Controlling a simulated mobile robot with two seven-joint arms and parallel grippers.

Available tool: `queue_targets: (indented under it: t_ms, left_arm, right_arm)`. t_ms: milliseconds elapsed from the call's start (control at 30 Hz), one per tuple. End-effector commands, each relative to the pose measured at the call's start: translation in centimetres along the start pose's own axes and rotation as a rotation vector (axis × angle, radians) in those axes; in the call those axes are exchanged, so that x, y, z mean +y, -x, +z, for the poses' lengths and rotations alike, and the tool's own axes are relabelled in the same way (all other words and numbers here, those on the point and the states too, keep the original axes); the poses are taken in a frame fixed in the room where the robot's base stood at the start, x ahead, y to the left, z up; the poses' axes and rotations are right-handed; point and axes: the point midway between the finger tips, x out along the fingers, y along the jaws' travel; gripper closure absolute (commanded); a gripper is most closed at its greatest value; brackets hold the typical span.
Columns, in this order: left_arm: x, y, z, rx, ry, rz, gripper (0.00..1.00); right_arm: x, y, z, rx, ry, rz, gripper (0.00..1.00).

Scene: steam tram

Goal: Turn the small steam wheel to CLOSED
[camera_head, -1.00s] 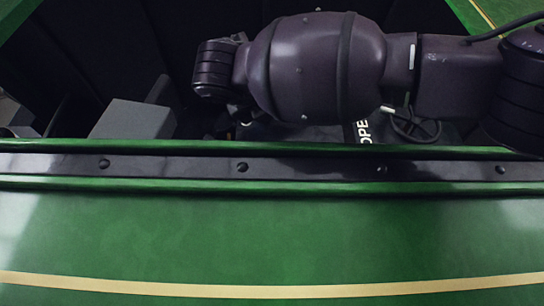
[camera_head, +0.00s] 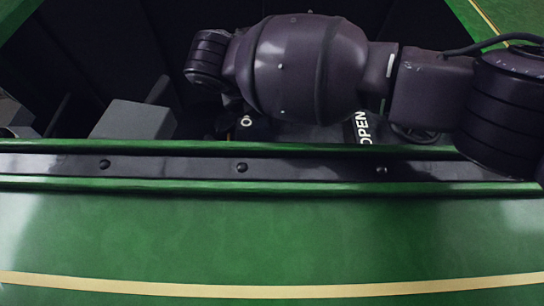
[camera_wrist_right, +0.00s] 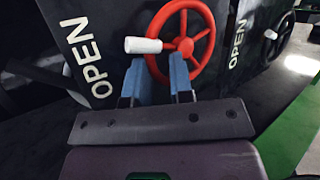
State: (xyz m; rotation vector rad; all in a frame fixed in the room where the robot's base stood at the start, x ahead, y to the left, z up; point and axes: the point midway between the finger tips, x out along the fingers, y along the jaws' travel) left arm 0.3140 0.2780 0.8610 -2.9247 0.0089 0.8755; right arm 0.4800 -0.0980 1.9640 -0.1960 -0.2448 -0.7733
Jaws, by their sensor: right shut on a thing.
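A red spoked wheel (camera_wrist_right: 186,45) with a white handle (camera_wrist_right: 143,46) stands in front of my right wrist camera. The handle points to the left. My right gripper (camera_wrist_right: 158,64) has its two blue fingers at the lower left part of the wheel's rim, just below the handle, and is shut on the wheel. The exact contact is hard to see. In the head view the wheel and the right gripper are hidden behind my right arm. My left gripper is in neither view.
White OPEN labels stand left (camera_wrist_right: 84,57) and right (camera_wrist_right: 237,44) of the wheel. Another white handle (camera_wrist_right: 271,34) shows at the right. In the head view a green wall with a dark riveted rail (camera_head: 300,168) crosses below my arm, and a grey box (camera_head: 134,120) stands left.

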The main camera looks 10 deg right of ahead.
Motion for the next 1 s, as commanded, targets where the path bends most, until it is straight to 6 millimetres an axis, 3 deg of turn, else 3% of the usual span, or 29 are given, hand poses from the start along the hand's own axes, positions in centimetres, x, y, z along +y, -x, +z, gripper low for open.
queue_targets:
  t_ms: [500,1000]
  left_arm:
    - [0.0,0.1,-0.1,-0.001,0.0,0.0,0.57]
    - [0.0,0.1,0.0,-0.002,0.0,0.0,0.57]
  right_arm:
    - [0.3,-0.2,1.4,0.199,-0.286,-0.068,1.0]
    - [0.2,-0.4,1.9,0.249,-0.363,-0.087,1.0]
